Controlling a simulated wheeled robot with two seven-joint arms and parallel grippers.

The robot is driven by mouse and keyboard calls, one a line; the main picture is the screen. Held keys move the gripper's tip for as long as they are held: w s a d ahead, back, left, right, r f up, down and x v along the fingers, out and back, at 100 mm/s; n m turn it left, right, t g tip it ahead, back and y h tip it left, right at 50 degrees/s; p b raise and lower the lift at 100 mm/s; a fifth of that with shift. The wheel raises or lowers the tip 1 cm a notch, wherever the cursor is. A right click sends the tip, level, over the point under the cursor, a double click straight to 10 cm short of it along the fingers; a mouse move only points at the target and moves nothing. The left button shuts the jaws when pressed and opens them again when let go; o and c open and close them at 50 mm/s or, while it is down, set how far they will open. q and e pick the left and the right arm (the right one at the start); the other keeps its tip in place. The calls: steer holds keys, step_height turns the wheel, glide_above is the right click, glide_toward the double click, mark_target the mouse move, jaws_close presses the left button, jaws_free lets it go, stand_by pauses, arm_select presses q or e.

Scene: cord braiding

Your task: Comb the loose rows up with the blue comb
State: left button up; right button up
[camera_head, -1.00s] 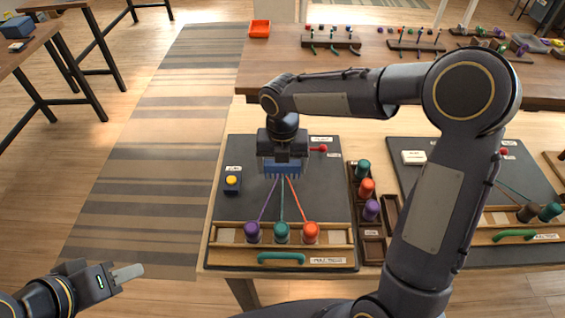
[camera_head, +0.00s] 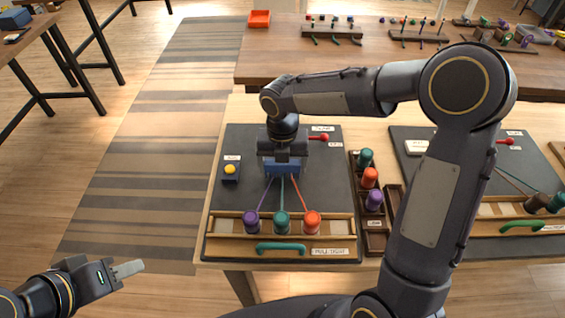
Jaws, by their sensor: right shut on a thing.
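My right gripper (camera_head: 283,157) is shut on the blue comb (camera_head: 282,168) above the upper middle of the dark braiding board (camera_head: 240,200). Three cords, purple (camera_head: 261,194), teal (camera_head: 282,194) and red (camera_head: 299,194), fan down from under the comb to the purple bobbin (camera_head: 251,222), teal bobbin (camera_head: 282,222) and red bobbin (camera_head: 312,222) in the wooden front rail. The gripper and comb hide the cords' upper ends and any braided rows. My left gripper (camera_head: 126,269) is low at the left, off the table, and looks empty; its finger gap is not clear.
A blue box with a yellow button (camera_head: 230,170) is at the board's left, and a red knob (camera_head: 324,138) at its top right. A teal handle (camera_head: 281,248) is on the front edge. A wooden rack with spare bobbins (camera_head: 370,178) stands to the right, beside a second board (camera_head: 430,190).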

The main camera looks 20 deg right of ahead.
steer(key=shift+w, duration=0.15)
steer(key=shift+w+d+p, duration=0.2)
steer(key=shift+w+p, duration=0.2)
steer(key=shift+w, duration=0.3)
steer(key=shift+w+d+p, duration=0.2)
steer(key=shift+w+p, duration=0.2)
steer(key=shift+w, duration=0.25)
steer(key=shift+r, duration=0.15)
step_height(320, 180, up, 9)
steer(key=s+p, duration=0.1)
steer(key=p, duration=0.7)
steer(key=shift+a, duration=0.15)
